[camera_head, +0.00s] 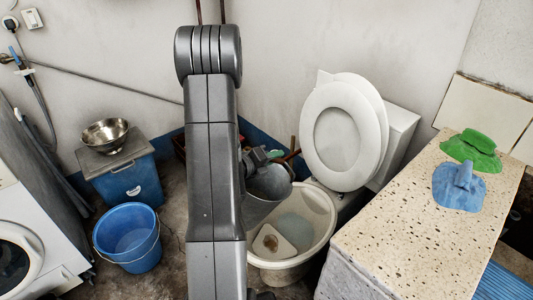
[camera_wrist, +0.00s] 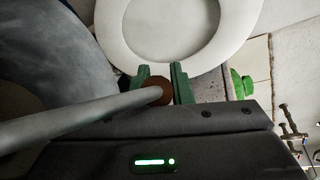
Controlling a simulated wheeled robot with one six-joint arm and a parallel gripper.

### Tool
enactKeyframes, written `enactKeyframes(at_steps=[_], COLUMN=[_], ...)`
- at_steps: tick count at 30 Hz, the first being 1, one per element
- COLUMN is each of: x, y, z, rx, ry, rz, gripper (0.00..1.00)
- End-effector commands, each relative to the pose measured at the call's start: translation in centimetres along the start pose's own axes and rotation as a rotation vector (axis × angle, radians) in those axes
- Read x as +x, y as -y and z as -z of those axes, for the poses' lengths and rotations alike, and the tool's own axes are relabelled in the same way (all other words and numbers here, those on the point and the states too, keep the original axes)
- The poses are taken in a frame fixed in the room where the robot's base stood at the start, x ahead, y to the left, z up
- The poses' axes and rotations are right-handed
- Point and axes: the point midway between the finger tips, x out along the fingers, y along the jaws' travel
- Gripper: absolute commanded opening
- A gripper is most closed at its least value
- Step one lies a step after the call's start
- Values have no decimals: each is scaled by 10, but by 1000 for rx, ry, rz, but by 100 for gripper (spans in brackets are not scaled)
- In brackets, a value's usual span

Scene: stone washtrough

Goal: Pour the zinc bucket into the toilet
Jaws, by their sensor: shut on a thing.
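My gripper (camera_wrist: 160,84) has green fingers shut on the brown grip of the zinc bucket's handle. The grey zinc bucket (camera_head: 268,184) hangs over the left part of the toilet bowl in the head view, partly hidden by my arm. Its mouth shows at the upper right; its contents cannot be made out. The bucket's wall also fills the left of the wrist view (camera_wrist: 38,48). The toilet (camera_head: 328,212) has its bowl open and its white seat (camera_head: 372,128) raised. A bluish patch and a brown mark show inside the bowl.
At left are a blue bucket (camera_head: 128,238), a blue box (camera_head: 128,185) with a metal bowl (camera_head: 105,134), and a washing machine (camera_head: 25,245).

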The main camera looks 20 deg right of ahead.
Motion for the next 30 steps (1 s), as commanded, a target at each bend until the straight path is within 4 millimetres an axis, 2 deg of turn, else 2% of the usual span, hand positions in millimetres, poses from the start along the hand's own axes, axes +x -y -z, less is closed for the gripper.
enactKeyframes(at_steps=[1, 2, 15, 21, 30], x=[2, 4, 42, 51, 55], y=[11, 13, -6, -10, -11], z=[-1, 0, 30, 37, 39], rx=[26, 39, 203, 246, 268], ry=[-8, -13, -67, -80, -88], rz=[-23, -41, -274, -339, -373], gripper=[0, 0, 0, 0, 0])
